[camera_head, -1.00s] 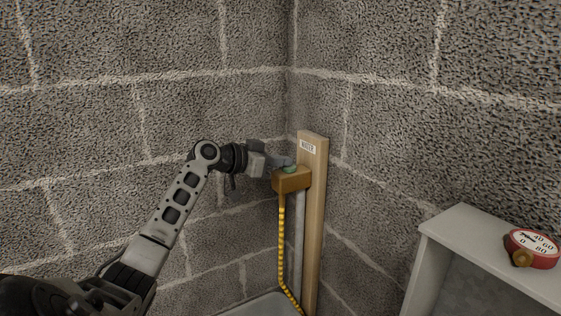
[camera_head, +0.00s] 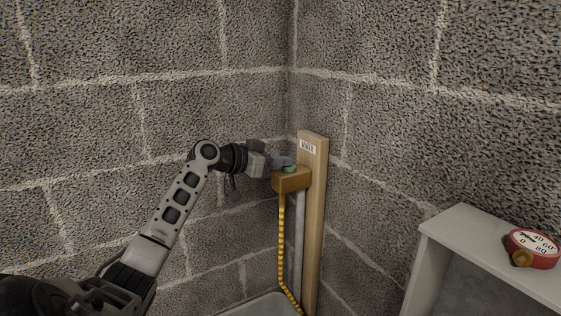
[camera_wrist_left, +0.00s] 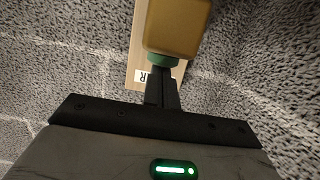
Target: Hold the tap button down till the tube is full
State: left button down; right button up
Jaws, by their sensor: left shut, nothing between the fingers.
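The brass-coloured tap (camera_head: 291,181) is fixed to a wooden post (camera_head: 314,215) with a white label. Its green button (camera_head: 290,169) is on top; it also shows in the left wrist view (camera_wrist_left: 167,62). My left gripper (camera_head: 288,162) is shut and empty, its fingertips at the button and seemingly touching it. I cannot tell how far the button is pressed. A yellow banded tube (camera_head: 282,235) hangs from the tap down to the bottom edge. How full it is cannot be told. My right gripper is out of view.
A grey pipe (camera_head: 298,235) runs down behind the tube. A pale tray or basin (camera_head: 262,305) is at the bottom, partly cut off. Block walls meet close behind the post.

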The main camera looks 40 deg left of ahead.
pick_arm(q)
jog(key=shift+d+f, duration=0.1)
jog(key=shift+f, duration=0.2)
dwell(0.4)
